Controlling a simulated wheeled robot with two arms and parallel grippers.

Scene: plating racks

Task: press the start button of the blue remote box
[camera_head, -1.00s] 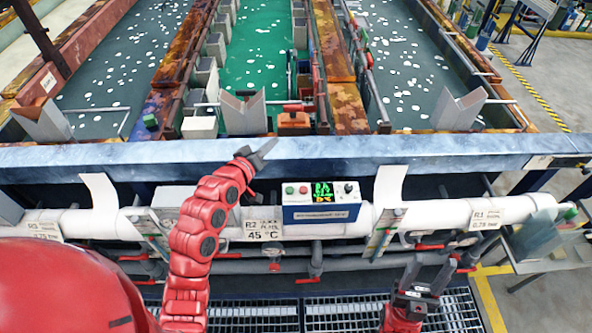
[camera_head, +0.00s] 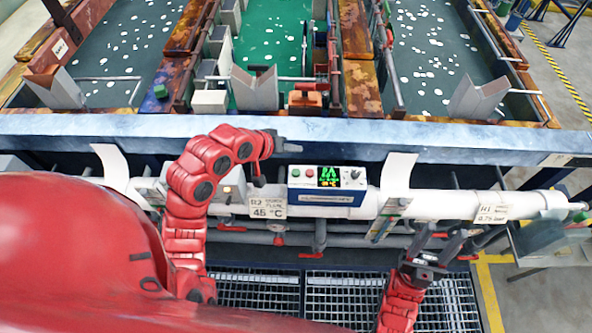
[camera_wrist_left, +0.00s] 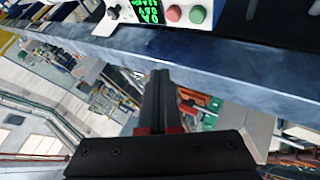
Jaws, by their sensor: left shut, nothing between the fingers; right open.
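The blue remote box (camera_head: 325,198) with a white top panel sits on the white pipe in the head view. Its top carries a green button (camera_head: 295,172), a red button (camera_head: 308,173), a green-lit display and a dark knob. In the left wrist view the green button (camera_wrist_left: 197,14) and red button (camera_wrist_left: 174,13) show upside down at the top edge. My left gripper (camera_head: 290,147) is shut and empty, above and behind the green button in the picture, apart from the box. Its fingers (camera_wrist_left: 160,76) point towards the box in the wrist view. My right gripper (camera_head: 462,240) is open, low at the right.
A long blue-grey beam (camera_head: 400,135) runs behind the box, with tanks beyond it. A 45 °C label (camera_head: 267,207) hangs left of the box. White upright plates (camera_head: 398,170) flank it on the pipe. Red-handled valves (camera_head: 319,250) and floor grating lie below.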

